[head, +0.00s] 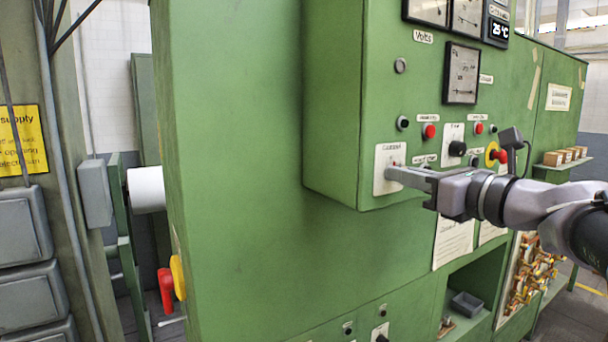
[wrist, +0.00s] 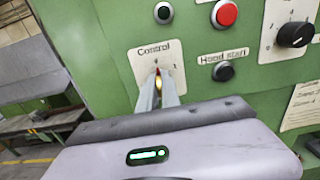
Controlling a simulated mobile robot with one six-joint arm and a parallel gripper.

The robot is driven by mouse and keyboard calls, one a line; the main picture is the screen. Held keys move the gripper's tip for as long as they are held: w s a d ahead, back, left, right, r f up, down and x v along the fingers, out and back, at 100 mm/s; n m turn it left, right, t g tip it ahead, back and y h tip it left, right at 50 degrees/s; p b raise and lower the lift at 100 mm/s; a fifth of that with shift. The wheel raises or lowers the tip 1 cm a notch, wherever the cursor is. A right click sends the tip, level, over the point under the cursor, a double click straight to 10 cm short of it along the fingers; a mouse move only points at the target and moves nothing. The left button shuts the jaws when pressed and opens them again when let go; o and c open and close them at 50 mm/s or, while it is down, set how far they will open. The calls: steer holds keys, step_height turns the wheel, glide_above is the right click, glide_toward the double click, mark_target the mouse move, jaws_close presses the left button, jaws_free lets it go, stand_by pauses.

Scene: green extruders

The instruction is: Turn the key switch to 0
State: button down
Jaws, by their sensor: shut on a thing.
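The key switch sits on a white plate labelled "Control" (wrist: 147,61), low on the green panel. The plate also shows in the head view (head: 383,181). In the head view my gripper (head: 393,172) reaches the plate from the right. The marks around the switch are small and partly hidden, so I cannot tell the key's position.
Beside the plate are a black button (wrist: 163,13), a red button (wrist: 224,13), the "Hood start" button (wrist: 223,71) and a black rotary knob (wrist: 295,34). A red emergency button (head: 499,155) is close above my arm. Gauges (head: 462,73) are higher up.

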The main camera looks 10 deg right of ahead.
steer(key=shift+f, duration=0.15)
steer(key=c, duration=1.6)
jaws_free()
steer(key=shift+o, duration=0.2)
steer(key=b+v, duration=0.3)
steer(key=v, duration=1.4)
steer(key=shift+s, duration=0.25)
steer(key=shift+d, duration=0.1)
